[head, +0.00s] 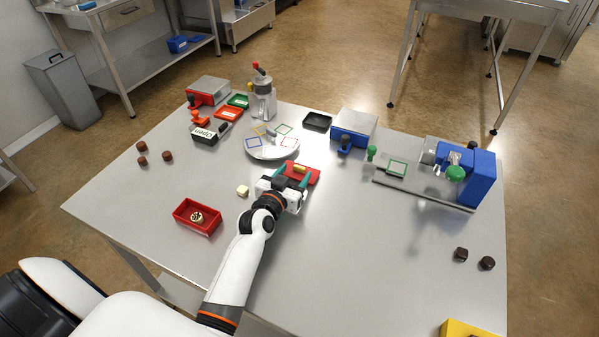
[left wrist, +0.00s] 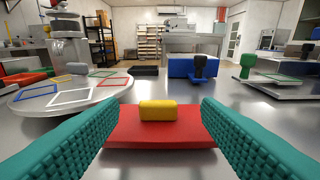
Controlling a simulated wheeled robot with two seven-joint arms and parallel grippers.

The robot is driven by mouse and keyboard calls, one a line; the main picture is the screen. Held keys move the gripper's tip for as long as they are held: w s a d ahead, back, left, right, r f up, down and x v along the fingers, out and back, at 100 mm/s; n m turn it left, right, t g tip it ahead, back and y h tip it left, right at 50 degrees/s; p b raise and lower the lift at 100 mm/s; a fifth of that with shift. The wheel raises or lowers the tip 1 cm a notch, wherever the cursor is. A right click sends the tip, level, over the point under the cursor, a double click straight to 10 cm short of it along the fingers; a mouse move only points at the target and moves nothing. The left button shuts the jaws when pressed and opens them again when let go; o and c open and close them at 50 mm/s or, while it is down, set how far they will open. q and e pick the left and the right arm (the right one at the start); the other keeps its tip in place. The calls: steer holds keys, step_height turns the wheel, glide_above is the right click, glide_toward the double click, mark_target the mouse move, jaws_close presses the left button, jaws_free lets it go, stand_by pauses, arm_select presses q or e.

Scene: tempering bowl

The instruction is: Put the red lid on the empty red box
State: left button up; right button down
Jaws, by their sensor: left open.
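The red lid (left wrist: 160,128) lies flat on the table with its yellow handle (left wrist: 158,110) upright, centred in the left wrist view. In the head view the lid (head: 314,174) is partly hidden by my left gripper (head: 294,177). That gripper is open; its teal fingers stand on either side of the yellow handle, with a gap to it on both sides. The open red box (head: 183,215) stands at the front left of the table. It is not empty: a round brown-and-cream piece (head: 197,217) lies inside. My right gripper is not in view.
A round white plate (head: 262,152) with coloured squares stands behind the lid. A blue machine (head: 478,178) and a blue-fronted block (head: 350,135) stand right. Brown pieces (head: 461,254) lie front right.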

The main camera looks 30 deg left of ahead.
mark_target(299, 167)
arm_select(q)
steer(key=w, duration=0.4)
steer(key=shift+w+a+f, duration=0.2)
steer(key=shift+f, duration=0.2)
steer(key=shift+s, duration=0.1)
steer(key=shift+c, duration=0.6)
steer(key=c, duration=1)
steer(key=shift+r, duration=0.1)
step_height(299, 167, up, 10)
steer(key=shift+f+p, duration=0.15)
steer(key=shift+p, duration=0.6)
steer(key=s+d+r, duration=0.1)
steer(key=s+d, duration=0.4)
steer(key=s, duration=0.7)
steer(key=s+d+r, duration=0.1)
steer(key=s+d, duration=0.5)
steer(key=s, duration=0.6)
steer(key=shift+s+m+h, duration=0.15)
steer(key=shift+m+h, duration=0.15)
steer(key=shift+h, duration=0.1)
